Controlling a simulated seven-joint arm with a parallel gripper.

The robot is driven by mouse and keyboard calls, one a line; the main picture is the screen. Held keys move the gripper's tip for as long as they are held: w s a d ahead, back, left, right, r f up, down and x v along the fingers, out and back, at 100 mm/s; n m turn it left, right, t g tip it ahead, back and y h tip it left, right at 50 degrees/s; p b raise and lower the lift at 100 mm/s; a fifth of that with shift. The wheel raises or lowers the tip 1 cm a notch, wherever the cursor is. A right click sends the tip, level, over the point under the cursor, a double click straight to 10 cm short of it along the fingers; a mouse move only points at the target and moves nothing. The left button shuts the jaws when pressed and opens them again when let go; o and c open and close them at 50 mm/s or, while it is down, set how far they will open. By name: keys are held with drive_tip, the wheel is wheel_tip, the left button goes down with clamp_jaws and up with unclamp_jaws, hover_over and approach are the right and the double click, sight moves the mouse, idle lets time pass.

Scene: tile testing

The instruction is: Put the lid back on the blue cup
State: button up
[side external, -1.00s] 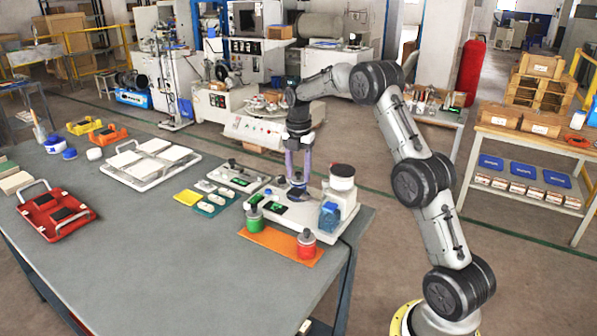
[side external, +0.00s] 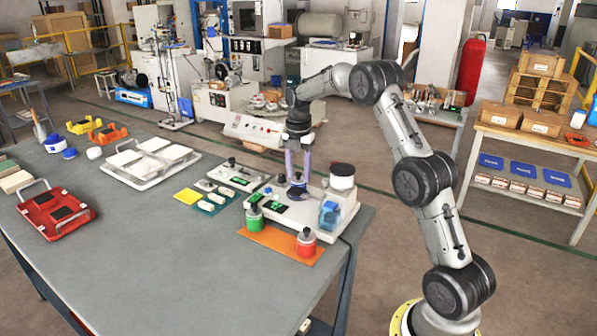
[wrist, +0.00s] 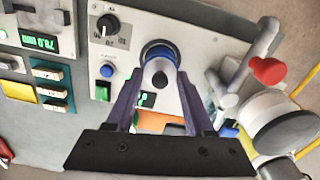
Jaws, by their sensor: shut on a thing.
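My gripper (wrist: 161,78) is shut on the dark knob of a grey lid (wrist: 158,64), and its fingers point down over the white instrument. A blue ring, the rim of the blue cup (wrist: 158,46), shows around the lid in the wrist view. In the side view my gripper (side external: 298,178) is directly above the blue cup (side external: 298,190), which is small and partly hidden there. The lid looks in line with the cup, but I cannot tell whether it is fully seated.
A green cup (side external: 254,219) and a red cup (side external: 306,243), both with lids, stand on an orange mat (side external: 278,243) in front. A white cylinder with a dark top (side external: 342,177) and a translucent blue block (side external: 329,216) are close on the right. The table's front middle is clear.

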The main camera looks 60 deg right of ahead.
drive_tip(key=o, duration=1.4)
drive_tip(key=shift+o, duration=0.3)
drive_tip(key=shift+o, duration=0.6)
drive_tip(key=shift+r, duration=3.5)
clamp_jaws()
